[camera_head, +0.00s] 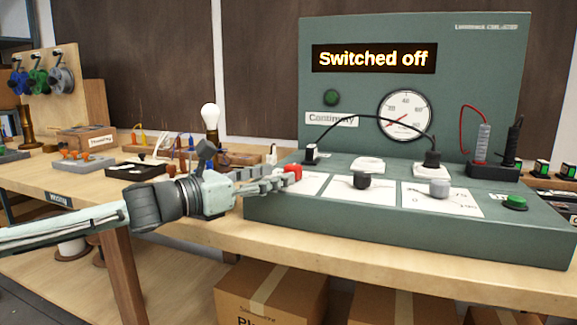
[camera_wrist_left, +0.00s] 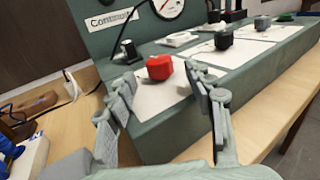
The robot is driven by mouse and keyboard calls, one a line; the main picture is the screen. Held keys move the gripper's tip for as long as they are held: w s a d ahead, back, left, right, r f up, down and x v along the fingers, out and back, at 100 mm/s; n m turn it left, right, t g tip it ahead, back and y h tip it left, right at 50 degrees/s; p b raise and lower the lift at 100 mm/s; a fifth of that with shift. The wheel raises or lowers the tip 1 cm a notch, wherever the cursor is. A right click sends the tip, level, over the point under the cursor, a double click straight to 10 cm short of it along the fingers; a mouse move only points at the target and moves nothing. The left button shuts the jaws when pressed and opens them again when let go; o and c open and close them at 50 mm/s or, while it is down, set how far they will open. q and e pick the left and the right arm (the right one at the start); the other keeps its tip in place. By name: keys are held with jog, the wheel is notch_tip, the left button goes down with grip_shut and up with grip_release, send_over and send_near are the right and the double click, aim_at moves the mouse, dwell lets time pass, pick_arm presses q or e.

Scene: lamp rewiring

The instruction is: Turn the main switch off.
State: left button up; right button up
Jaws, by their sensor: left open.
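The red knob (camera_head: 292,173), which looks like the main switch, sits on a white plate at the left end of the green bench panel (camera_head: 400,240). The display (camera_head: 374,58) on the upright board reads "Switched off". My left gripper (camera_head: 278,179) reaches in from the left, its fingertips close to the red knob. In the left wrist view, the left gripper (camera_wrist_left: 164,90) is open, and the red knob (camera_wrist_left: 159,67) shows just beyond the gap between its fingers. I cannot tell whether they touch. My right gripper is in neither view.
A black knob (camera_head: 362,181) and a grey knob (camera_head: 439,187) stand to the right of the red one, with a green button (camera_head: 515,202) farther right. A black cable (camera_head: 375,119) arches over the panel. A bulb (camera_head: 210,116) stands behind my left arm.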

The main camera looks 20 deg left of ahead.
pick_arm(q)
jog(key=shift+x, duration=2.2)
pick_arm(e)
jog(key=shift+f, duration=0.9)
pick_arm(q)
jog(key=shift+c, duration=0.5)
jog(key=c, duration=1.1)
